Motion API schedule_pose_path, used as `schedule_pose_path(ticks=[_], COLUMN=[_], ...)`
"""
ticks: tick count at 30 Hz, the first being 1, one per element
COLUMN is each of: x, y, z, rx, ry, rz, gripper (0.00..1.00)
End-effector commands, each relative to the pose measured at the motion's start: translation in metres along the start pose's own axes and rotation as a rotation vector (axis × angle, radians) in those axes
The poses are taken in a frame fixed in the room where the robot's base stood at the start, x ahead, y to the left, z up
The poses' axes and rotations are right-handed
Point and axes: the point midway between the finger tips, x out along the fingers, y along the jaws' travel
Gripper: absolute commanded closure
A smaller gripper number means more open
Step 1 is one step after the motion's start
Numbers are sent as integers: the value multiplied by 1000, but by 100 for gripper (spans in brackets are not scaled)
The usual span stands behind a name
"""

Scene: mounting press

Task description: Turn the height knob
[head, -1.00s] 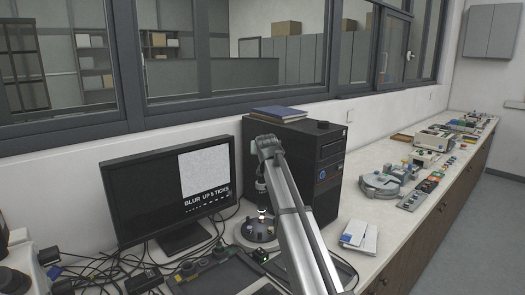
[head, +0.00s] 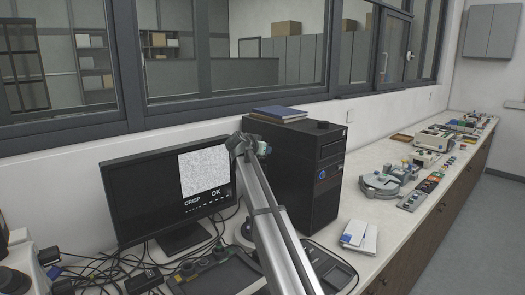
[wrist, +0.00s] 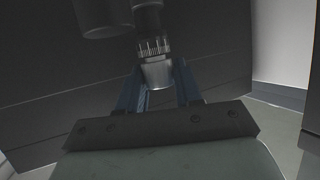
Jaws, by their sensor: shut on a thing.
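In the wrist view, the height knob (wrist: 157,74) is a pale grey cylinder below a collar with fine white scale marks. My gripper (wrist: 156,80) has its two blue fingers on either side of the knob, shut on it. In the head view my arm hides the knob and most of the gripper. The monitor (head: 150,200) shows a grainy grey square with the words "CRISP" and "OK" below it.
A black computer tower (head: 300,165) with a blue book (head: 279,113) on top stands behind my arm. Cables (head: 95,270) crowd the left front. A control panel (head: 215,275) lies before the monitor. White papers (head: 359,237) lie at right.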

Motion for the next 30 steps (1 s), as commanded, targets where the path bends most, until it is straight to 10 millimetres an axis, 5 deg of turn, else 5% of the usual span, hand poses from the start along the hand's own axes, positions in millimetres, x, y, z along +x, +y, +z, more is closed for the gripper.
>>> schedule_pose_path(ticks=[14,15,21,30], x=[0,0,0,-3], y=[0,0,0,0], z=[1,1,1,0], rx=[6,6,5,5], ry=[-2,-2,-2,-1], rz=[14,14,14,13], gripper=[96,63,45,45])
